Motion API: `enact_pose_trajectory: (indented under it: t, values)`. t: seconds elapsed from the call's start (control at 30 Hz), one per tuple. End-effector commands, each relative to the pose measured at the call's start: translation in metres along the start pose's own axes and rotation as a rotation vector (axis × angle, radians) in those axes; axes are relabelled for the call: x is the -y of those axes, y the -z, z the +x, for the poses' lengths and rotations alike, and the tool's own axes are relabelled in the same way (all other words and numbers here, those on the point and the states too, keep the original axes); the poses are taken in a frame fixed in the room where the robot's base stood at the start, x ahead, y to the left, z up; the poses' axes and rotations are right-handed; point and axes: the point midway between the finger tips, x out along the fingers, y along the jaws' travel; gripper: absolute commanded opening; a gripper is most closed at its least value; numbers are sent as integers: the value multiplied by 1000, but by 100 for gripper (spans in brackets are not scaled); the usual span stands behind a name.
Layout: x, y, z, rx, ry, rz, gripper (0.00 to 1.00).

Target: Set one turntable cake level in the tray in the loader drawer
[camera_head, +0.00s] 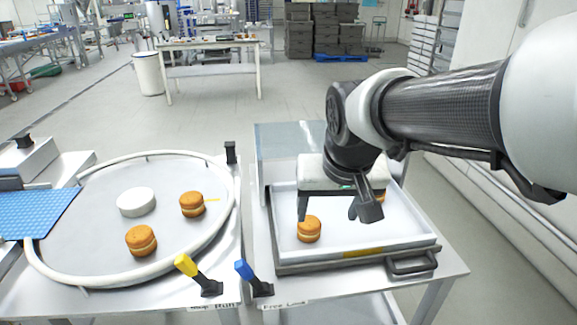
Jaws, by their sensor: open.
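A round turntable (95,230) on the left carries two orange-brown filled cakes, one at the front (141,240) and one at the right (192,204). A white disc (136,202) lies flat beside them. The tray in the drawer (350,238) is on the right. One cake (309,229) sits in its front left part and looks level. Another cake (380,194) shows only in part behind my gripper. My gripper (336,212) is open over the tray, nothing visible between its fingers. Its left finger is just above or behind the front cake; contact cannot be told.
A pale rail rings the turntable, and a blue mat (38,213) meets its left side. A yellow lever (187,265) and a blue lever (244,270) stand at the front. The drawer has a dark handle (411,264). Clear panels rise behind the tray.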

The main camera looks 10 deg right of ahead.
Motion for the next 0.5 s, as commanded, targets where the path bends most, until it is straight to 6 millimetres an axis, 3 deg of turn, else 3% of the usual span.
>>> enact_pose_trajectory:
  t: [0.03, 0.1, 0.2, 0.33, 0.5]
  values:
    - [-4, -18, -18, -20, 7, -13, 66]
    - [-6, -41, -34, -34, 15, -34, 66]
    - [-8, -69, -49, -47, 20, -62, 66]
    - [-9, -89, -56, -56, 22, -85, 66]
    - [-10, -95, -58, -57, 23, -92, 66]
